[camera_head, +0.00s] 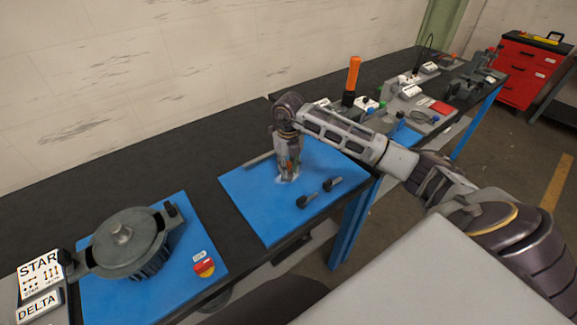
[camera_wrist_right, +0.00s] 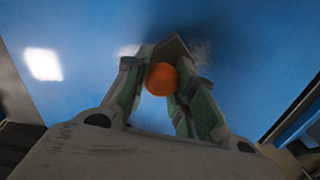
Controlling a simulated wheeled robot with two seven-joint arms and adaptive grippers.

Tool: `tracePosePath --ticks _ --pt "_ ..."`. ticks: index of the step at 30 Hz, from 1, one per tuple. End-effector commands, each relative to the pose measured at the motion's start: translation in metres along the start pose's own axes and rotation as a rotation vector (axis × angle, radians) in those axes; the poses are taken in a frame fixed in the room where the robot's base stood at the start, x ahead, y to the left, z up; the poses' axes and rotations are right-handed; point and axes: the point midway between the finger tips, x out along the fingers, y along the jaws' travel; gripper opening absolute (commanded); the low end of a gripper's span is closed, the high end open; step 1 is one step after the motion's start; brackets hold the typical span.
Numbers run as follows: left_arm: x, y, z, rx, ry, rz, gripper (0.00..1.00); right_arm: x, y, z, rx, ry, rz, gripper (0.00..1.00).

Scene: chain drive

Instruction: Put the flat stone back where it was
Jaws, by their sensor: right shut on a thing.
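My right gripper (camera_head: 289,174) points down just over the blue mat in the middle of the bench. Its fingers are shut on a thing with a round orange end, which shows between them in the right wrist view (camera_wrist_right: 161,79). A brownish, flat-faced piece (camera_wrist_right: 173,48) shows at the fingertips; I cannot tell if it is part of the held thing or the flat stone. A thin grey bar (camera_head: 259,158) lies on the mat left of the gripper; I cannot tell if it is the stone. My left gripper is not in view.
Two small dark parts (camera_head: 320,192) lie on the blue mat (camera_head: 262,218) right of the gripper. An orange-topped cylinder (camera_head: 353,75) stands behind. The mat's front is clear.

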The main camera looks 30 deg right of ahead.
Motion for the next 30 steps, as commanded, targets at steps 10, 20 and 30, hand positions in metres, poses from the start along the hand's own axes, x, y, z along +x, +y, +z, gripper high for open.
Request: tracePosePath --ticks 10,20,30 --pt "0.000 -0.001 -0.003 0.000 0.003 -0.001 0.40 0.000 0.000 0.000 0.000 0.000 0.000 0.47" --pt "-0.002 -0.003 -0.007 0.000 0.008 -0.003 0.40 -0.003 0.000 0.000 0.001 0.000 0.000 0.47" --pt "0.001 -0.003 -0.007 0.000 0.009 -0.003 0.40 -0.039 0.000 0.001 0.000 -0.004 0.000 0.47"
